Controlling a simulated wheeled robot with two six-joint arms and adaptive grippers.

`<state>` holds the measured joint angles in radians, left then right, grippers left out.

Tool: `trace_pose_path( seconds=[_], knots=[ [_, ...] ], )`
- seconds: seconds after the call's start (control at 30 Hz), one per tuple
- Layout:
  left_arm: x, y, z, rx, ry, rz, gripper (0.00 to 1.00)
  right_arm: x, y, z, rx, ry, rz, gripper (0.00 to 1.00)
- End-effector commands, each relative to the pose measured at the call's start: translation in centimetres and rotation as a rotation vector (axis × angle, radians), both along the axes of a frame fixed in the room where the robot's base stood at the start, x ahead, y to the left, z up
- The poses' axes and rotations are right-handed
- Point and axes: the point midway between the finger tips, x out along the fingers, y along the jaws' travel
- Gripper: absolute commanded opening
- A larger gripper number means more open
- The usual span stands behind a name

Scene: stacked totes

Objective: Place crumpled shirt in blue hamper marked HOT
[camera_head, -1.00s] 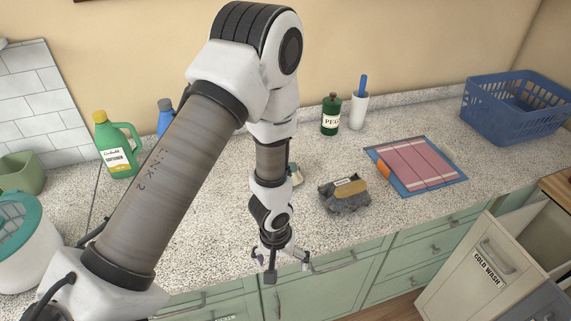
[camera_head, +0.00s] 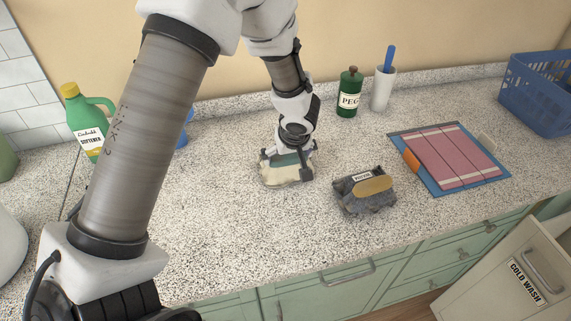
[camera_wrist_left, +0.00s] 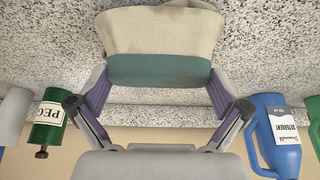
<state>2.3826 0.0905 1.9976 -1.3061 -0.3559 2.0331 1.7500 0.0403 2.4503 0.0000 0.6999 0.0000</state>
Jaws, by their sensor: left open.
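No garment is clearly a shirt. A dark grey crumpled bundle (camera_head: 352,206) lies on the counter, with a small white label and a tan oval piece on it. My left gripper (camera_head: 289,158) points down, behind and left of the bundle, at a cream and teal item (camera_head: 287,175). In the left wrist view this cream item (camera_wrist_left: 160,30) has a teal band and lies between the spread fingers; I cannot tell whether they touch it. No blue hamper marked HOT shows now. My right gripper is not in view.
A green PEG bottle (camera_head: 348,95) and a white cup (camera_head: 382,92) stand at the back. A folded pink cloth (camera_head: 450,158) on a blue board lies right. A blue basket (camera_head: 540,95) is far right. A COLD WASH bin (camera_head: 505,275) stands open below. A softener jug (camera_head: 88,122) stands left.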

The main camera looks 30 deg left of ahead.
Motion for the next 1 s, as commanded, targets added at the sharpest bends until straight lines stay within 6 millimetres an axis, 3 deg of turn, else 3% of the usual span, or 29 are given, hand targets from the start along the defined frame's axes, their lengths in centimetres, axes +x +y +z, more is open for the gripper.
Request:
trace_pose_path(
  seconds=[0.1, 0.3, 0.5, 0.57, 0.6, 0.87, 1.0],
  knots=[
    [0.3, 0.4, -1.2, -0.001, 0.000, 0.001, 1.00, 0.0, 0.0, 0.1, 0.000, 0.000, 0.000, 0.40],
    [0.4, 0.4, -1.3, -0.001, -0.001, 0.000, 1.00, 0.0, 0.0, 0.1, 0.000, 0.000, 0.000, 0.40],
    [0.4, 0.4, -1.3, -0.001, 0.000, 0.000, 0.29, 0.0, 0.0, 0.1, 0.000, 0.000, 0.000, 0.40],
    [0.4, 0.4, -1.3, -0.001, 0.000, 0.000, 0.28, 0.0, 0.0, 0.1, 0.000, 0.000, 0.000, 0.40],
    [0.4, 0.4, -1.3, -0.001, 0.000, 0.000, 0.21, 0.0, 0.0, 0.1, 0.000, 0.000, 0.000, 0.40],
    [0.3, 0.4, -1.2, -0.001, 0.000, 0.001, 0.21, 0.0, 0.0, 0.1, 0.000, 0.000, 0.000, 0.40],
    [0.4, 0.4, 0.0, -0.001, -0.003, 0.001, 0.21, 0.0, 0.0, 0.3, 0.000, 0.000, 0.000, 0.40]
  ],
)
